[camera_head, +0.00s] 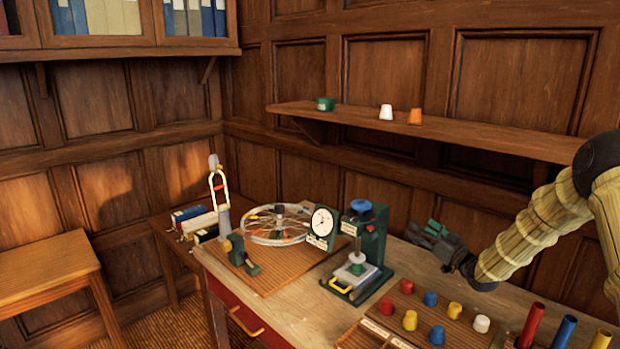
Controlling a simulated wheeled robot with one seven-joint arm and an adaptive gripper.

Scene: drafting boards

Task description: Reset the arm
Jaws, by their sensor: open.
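My arm comes in from the right edge in a tan ribbed sleeve. My gripper (426,233) is at its end, dark with greenish fingers, and points left above the workbench (297,308). It is open and I see nothing held between its fingers. It is to the right of the green press (371,240) and appears apart from it. The board of coloured pegs (463,328) lies below and in front of it.
A dial gauge (323,221) and spoked wheel (277,224) stand left of the press. Coloured tubes (530,325) stand at front right.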

